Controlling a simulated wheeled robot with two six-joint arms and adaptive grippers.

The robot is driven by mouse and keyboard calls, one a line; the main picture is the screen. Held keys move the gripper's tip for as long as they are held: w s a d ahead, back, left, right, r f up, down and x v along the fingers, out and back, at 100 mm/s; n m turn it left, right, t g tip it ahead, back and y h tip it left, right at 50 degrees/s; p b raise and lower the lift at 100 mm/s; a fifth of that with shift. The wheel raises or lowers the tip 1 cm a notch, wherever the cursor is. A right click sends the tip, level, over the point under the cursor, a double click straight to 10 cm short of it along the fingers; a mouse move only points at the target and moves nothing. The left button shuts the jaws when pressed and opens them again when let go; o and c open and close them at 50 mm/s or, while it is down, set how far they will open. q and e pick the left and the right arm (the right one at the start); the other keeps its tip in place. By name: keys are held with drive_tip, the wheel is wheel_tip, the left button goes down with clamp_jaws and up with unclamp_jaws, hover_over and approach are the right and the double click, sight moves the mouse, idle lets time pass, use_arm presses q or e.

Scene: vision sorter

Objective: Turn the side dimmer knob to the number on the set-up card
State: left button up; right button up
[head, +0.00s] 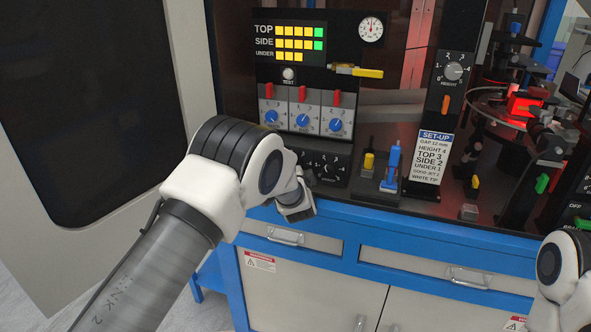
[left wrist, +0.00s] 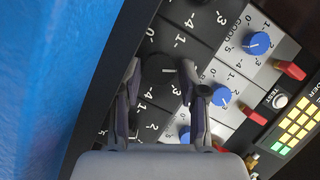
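The set-up card (head: 433,158) in the head view reads SIDE 2, with TOP 3 and UNDER 1. A black panel (head: 343,160) low on the cabinet front carries black dial knobs, partly hidden by my left arm. In the left wrist view, a black knob (left wrist: 160,70) with a pale pointer line sits between the fingers of my left gripper (left wrist: 168,80). The fingers are apart, one on each side of the knob; I cannot tell whether they touch it. Its name label is not readable. My right gripper is outside the view.
Above are three blue knobs (head: 302,120) with red switches (head: 301,93), and a display (head: 298,42) with TOP, SIDE and UNDER bars. A yellow lever (head: 369,161) and a blue toggle (head: 391,160) stand right of the black panel. A blue bench edge (head: 400,227) runs below.

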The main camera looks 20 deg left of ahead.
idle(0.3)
use_arm(q)
drive_tip(key=v, duration=0.7)
drive_tip(key=shift+s+d, duration=0.15)
drive_tip(key=shift+s, duration=0.1)
drive_tip(key=shift+f, duration=0.1)
